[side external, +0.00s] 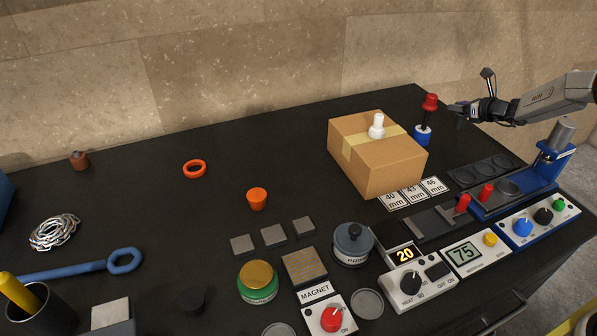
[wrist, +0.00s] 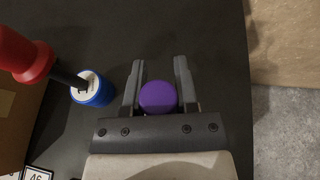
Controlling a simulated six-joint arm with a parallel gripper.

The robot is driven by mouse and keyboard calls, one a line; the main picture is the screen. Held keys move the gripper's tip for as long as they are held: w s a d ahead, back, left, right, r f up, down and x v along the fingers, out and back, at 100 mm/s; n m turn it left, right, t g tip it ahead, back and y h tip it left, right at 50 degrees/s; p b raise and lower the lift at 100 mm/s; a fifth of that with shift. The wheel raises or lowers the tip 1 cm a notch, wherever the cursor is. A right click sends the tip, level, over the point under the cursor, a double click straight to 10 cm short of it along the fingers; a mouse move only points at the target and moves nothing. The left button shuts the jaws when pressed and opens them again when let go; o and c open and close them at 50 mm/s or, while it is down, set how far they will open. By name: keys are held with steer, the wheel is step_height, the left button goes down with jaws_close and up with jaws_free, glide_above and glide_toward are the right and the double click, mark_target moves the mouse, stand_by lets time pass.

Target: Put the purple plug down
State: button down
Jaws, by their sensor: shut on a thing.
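The purple plug (wrist: 158,97) shows in the wrist view as a round purple top between the two fingers of my gripper (wrist: 160,70), close to the palm. My gripper is shut on it. In the side view my gripper (side external: 463,108) is at the upper right, above the far right part of the black table (side external: 130,185). I cannot clearly make out the plug there. The plug's underside is hidden, and its height above the table is hard to tell.
A red-handled tool with a blue base (side external: 423,134) stands just left of my gripper, with a cardboard box (side external: 390,165) beyond it. A blue press (side external: 548,170) and round dark moulds (side external: 482,172) lie nearer. The table's edge runs close on the right in the wrist view.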

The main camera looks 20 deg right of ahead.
mark_target(462, 117)
steer(key=shift+w+f, duration=0.2)
steer(key=shift+f, duration=1.55)
steer(key=shift+f, duration=0.15)
steer(key=shift+c, duration=1.9)
jaws_free()
steer(key=shift+s+d, duration=0.1)
steer(key=shift+v, duration=1.2)
steer(key=shift+s+d+r, duration=0.15)
steer(key=shift+s+r, duration=0.75)
steer(key=shift+s, duration=0.25)
step_height(462, 117, up, 6)
steer(key=shift+r, duration=0.2)
